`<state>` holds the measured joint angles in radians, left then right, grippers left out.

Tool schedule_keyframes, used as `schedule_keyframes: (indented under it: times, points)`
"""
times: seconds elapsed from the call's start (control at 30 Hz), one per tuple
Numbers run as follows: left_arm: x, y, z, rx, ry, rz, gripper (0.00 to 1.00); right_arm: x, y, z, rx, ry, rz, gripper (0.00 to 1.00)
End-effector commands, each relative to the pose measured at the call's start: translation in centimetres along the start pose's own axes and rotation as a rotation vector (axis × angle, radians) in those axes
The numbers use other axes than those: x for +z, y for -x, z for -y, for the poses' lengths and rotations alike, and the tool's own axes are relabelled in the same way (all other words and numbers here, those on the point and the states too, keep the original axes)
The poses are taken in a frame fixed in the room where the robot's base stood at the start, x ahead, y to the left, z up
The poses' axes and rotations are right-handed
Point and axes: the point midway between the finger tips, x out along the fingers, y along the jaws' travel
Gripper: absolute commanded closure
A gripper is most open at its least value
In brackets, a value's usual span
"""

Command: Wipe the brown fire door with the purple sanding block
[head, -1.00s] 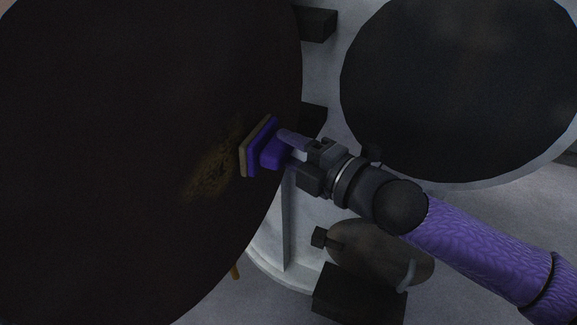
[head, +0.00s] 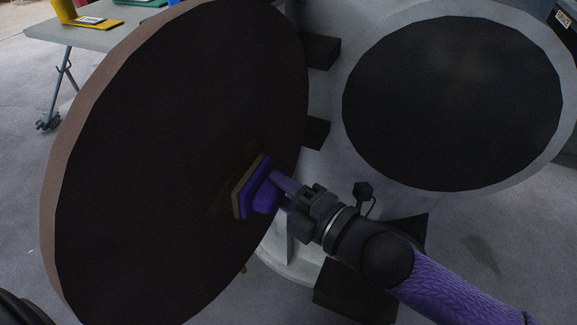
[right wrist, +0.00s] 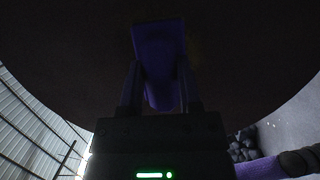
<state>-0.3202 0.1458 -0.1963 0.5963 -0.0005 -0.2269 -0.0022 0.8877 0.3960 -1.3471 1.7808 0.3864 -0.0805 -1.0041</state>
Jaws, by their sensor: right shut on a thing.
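The brown fire door (head: 150,170) is a large, dark round disc standing open at the left of the head view. It fills the upper part of the right wrist view (right wrist: 80,50). My right gripper (head: 286,190) is shut on the handle of the purple sanding block (head: 265,197), which also shows in the right wrist view (right wrist: 158,60). The block's tan pad faces the door and appears to touch it near its right edge; exact contact is hard to tell. A faint brownish smudge (head: 222,200) shows on the door just left of the pad. My left gripper is not in view.
A grey round boiler-like body (head: 380,20) with a dark circular opening (head: 455,105) stands at the right, with dark hinge blocks (head: 322,52) beside the door. A table (head: 75,38) with yellow and green items stands behind the door. Floor is clear at left.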

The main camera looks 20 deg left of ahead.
Motion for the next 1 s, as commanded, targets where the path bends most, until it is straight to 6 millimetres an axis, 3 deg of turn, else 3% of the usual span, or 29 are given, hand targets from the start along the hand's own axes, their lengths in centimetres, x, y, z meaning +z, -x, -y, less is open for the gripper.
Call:
schedule_keyframes:
  times: [0.17, 0.4, 1.0]
  points:
    - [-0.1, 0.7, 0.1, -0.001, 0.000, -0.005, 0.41, -0.8, 0.3, 0.0, 0.000, 0.001, 0.001, 1.00]
    - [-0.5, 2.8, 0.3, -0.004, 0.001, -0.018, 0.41, -3.4, 1.1, 0.1, -0.001, 0.000, 0.001, 1.00]
    - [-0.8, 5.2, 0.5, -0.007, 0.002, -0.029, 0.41, -7.5, 2.4, 0.7, 0.001, 0.002, 0.001, 1.00]
